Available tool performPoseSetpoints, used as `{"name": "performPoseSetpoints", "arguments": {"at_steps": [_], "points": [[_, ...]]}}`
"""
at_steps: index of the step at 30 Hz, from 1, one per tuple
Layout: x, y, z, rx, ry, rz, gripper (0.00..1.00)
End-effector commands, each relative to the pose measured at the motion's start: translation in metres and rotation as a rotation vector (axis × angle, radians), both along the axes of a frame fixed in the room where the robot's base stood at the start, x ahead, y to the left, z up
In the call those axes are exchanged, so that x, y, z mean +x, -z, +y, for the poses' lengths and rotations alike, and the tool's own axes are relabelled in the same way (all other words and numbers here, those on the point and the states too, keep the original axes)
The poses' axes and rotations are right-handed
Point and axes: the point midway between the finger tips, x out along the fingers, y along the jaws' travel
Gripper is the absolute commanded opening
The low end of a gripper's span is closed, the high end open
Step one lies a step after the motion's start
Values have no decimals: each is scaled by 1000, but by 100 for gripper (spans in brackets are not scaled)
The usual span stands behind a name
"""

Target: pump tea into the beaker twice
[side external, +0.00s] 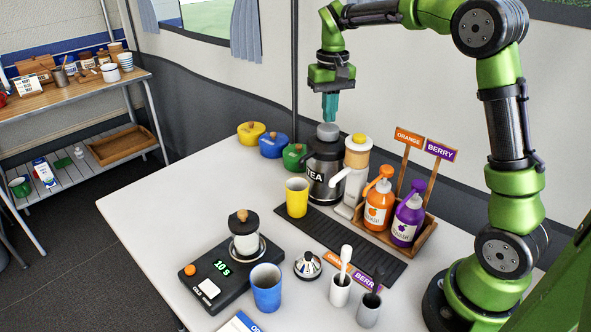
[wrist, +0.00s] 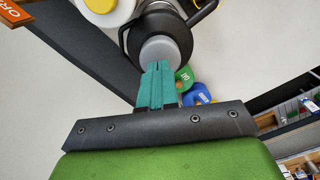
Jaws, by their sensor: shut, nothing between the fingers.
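The dark TEA pump flask (side external: 322,178) stands at the back of the table, its round grey pump top (side external: 328,130) facing up. In the wrist view the grey top (wrist: 166,48) is just beyond my fingertips. My gripper (side external: 330,117) points straight down with its teal fingers together and empty, right above the pump top. I cannot tell whether the tips touch it; they also show in the wrist view (wrist: 158,68). A yellow beaker (side external: 297,198) stands upright in front of the flask, at the end of the dark drip mat (side external: 335,232). Its inside is not clearly visible.
A white dispenser (side external: 356,165) stands right of the flask, beside orange (side external: 378,207) and purple (side external: 407,221) pump bottles in a wooden rack. Green (side external: 294,157), blue and yellow lidded pots sit left. A blue beaker (side external: 266,290) and a black scale (side external: 222,277) are nearer the front.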

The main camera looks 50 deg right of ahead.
Motion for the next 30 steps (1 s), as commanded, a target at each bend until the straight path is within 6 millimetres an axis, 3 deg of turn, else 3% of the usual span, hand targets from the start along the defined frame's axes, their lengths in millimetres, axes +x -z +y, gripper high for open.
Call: {"name": "performPoseSetpoints", "arguments": {"at_steps": [14,30], "points": [[0,1,0,0,0,0,0],[0,20,0,0,0,0,0]]}}
